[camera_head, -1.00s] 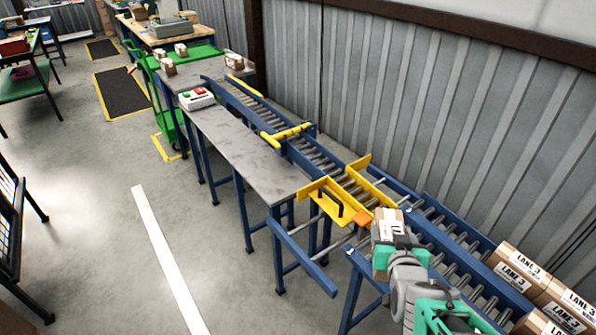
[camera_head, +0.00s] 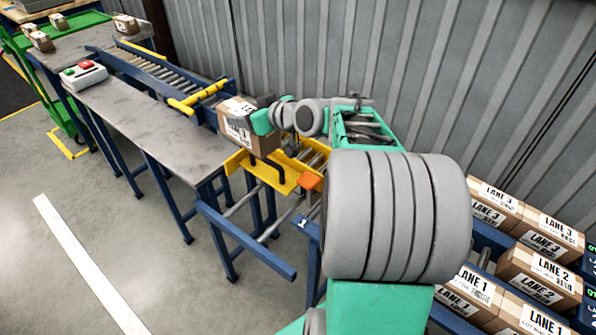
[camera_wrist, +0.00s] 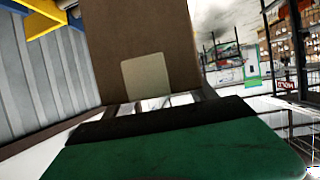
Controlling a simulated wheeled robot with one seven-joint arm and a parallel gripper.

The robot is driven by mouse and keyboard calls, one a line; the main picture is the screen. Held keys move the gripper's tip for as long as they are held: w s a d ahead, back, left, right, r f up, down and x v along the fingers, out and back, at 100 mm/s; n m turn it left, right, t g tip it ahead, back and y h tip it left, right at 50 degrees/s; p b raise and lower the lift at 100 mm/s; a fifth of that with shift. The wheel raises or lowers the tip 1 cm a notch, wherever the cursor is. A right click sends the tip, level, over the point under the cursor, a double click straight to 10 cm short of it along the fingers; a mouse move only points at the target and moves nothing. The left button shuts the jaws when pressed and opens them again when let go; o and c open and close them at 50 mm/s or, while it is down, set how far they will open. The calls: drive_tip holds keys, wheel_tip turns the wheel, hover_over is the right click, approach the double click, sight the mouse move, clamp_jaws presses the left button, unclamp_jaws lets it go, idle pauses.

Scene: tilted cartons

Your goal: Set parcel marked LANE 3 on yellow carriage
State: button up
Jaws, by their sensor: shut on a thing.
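My gripper (camera_head: 260,116) is shut on a brown parcel (camera_head: 235,130) with a white label; its lane number is too small to read. The parcel fills the upper middle of the wrist view (camera_wrist: 150,45), close against the dark-edged green finger (camera_wrist: 170,145). In the head view the parcel is at the yellow carriage (camera_head: 240,160), over its far left part. I cannot tell whether it touches the carriage. The carriage has a black handle and an orange block, and my arm partly hides its right side.
Several cartons (camera_head: 540,245) marked LANE 1, LANE 2 and LANE 3 stand on rollers at the right. A blue roller conveyor (camera_head: 165,75) with a yellow bar (camera_head: 203,94) runs beyond the carriage. A grey table (camera_head: 140,125) holds a button box (camera_head: 84,75).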

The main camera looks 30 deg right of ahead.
drive_tip(key=w+d+f, duration=0.1)
drive_tip(key=d+f, duration=0.3)
drive_tip(key=d, duration=0.4)
drive_tip(key=w+d+f+n+y, duration=0.1)
drive_tip(key=d+f, duration=0.4)
drive_tip(key=d, duration=0.3)
drive_tip(key=shift+d, duration=0.3)
drive_tip(key=shift+w+d+f, duration=0.1)
drive_tip(key=shift+d+f, duration=0.1)
wheel_tip(320, 180, down, 3)
drive_tip(key=shift+d+f, duration=0.15)
drive_tip(key=shift+f, duration=0.05)
drive_tip(key=shift+f+b, duration=0.45)
drive_tip(key=shift+b, duration=0.3)
drive_tip(key=shift+f, duration=0.15)
drive_tip(key=o, duration=1.8)
